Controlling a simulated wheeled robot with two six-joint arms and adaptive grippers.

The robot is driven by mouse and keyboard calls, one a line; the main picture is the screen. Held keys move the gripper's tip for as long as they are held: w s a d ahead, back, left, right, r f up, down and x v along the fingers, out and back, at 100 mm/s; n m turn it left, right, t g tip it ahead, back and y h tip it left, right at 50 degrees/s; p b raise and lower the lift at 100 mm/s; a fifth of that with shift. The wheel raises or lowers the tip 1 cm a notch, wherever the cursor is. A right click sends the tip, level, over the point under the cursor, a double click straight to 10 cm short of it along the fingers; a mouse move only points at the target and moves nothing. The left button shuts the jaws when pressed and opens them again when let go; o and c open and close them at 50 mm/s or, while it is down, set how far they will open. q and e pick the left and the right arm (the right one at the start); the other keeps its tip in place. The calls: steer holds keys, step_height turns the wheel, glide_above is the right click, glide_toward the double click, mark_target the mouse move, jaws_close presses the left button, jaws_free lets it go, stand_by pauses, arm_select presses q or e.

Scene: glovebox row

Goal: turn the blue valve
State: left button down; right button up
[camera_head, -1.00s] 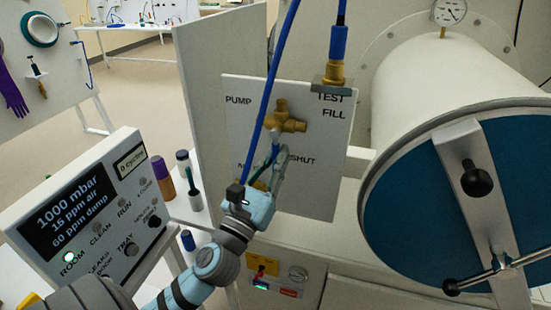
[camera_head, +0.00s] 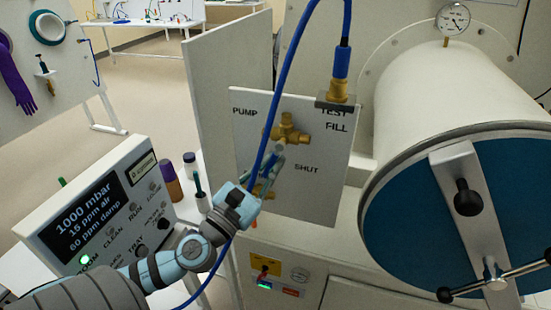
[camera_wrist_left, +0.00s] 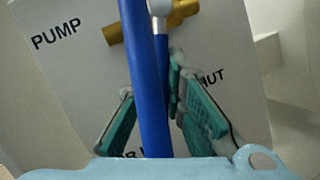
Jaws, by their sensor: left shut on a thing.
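The blue valve has a brass body (camera_head: 290,133) on a white panel (camera_head: 312,195), seen mid-frame in the head view. In the wrist view its brass body (camera_wrist_left: 182,14) is at the top, and its blue lever (camera_wrist_left: 162,60) hangs down from a silver joint. My left gripper (camera_head: 272,160) is just below the brass body and shut on the lever; its green-padded fingers show either side in the wrist view. A thick blue hose (camera_wrist_left: 142,80) passes in front and hides part of the grip. My right gripper is out of view.
The hose (camera_head: 283,75) arcs from a brass fitting (camera_head: 338,88) down past my left gripper. A large white chamber with a blue door (camera_head: 410,220) fills the right. A display box (camera_head: 85,215) and bottles (camera_head: 170,180) stand at the left.

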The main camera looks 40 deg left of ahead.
arm_select(q)
steer(key=shift+s+a+r+m+g+h+p, duration=0.1)
steer(key=shift+a+r+m+g+h+p, duration=0.15)
steer(key=shift+m+p, duration=0.6)
steer(key=shift+s+a+r+m+g+h+p, duration=0.15)
steer(key=shift+a+m+g+h+p, duration=0.15)
steer(key=shift+m+p, duration=0.5)
steer(key=c, duration=1.6)
jaws_free()
steer(key=shift+c, duration=0.2)
steer(key=shift+s+f, duration=0.1)
steer(key=v, duration=1.1)
steer(key=shift+s, duration=0.4)
steer(key=shift+f, duration=0.1)
